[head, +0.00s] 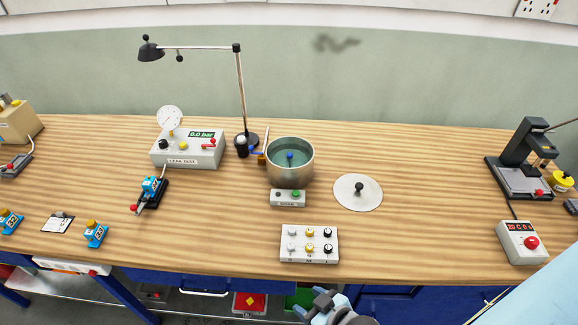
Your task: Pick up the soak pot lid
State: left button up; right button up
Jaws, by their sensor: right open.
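The soak pot lid (349,195) is a flat pale grey disc with a black knob (359,188). It lies on the wooden bench to the right of the soak pot. The steel soak pot (291,166) is uncovered, with liquid and a small blue thing inside. My right gripper (322,303) is at the bottom edge of the head view, in front of the bench edge. It is open and apart from the lid; its lower part is cut off. My left gripper is not in view.
A small control box (288,198) stands before the pot and a white tray of nozzles (309,244) nearer the edge. A leak tester (188,148) and lamp (241,90) stand left. A black stand (522,165) is far right. The bench right of the lid is clear.

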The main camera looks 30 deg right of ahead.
aim_at(355, 193)
jog(key=z, duration=1.45)
jog(key=j+z, duration=0.35)
